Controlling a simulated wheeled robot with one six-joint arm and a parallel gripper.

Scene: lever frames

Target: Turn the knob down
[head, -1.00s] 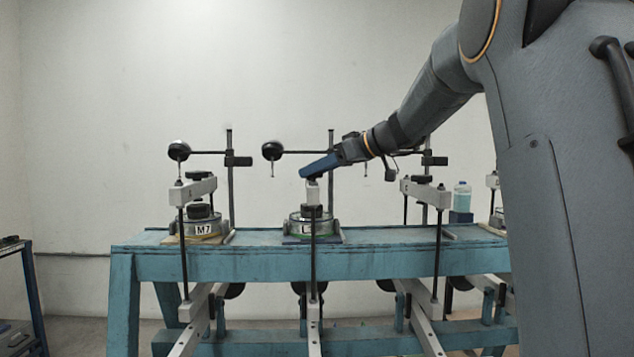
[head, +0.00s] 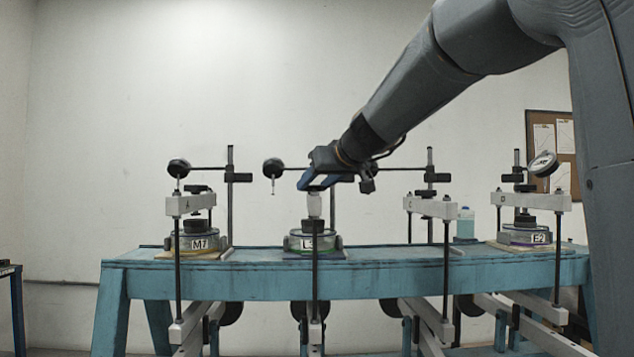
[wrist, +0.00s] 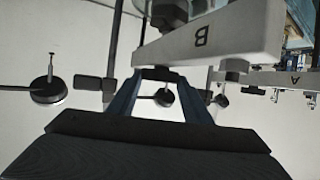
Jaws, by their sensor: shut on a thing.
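The lever frame with the label L3 (head: 309,243) stands in the middle of the blue bench, its white beam (head: 314,205) seen end-on in the head view. My gripper (head: 306,184) is at the top of this beam. In the wrist view the beam (wrist: 225,38) carries an upside-down letter B. A black knob (wrist: 158,75) sits against the beam between my two blue fingers, and my gripper (wrist: 157,84) is shut on it. In the head view the fingers mostly hide the knob.
Similar frames stand at left with label M7 (head: 199,244) and at right with label E2 (head: 540,238). A round dial gauge (head: 273,168) on a rod is just left of my gripper.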

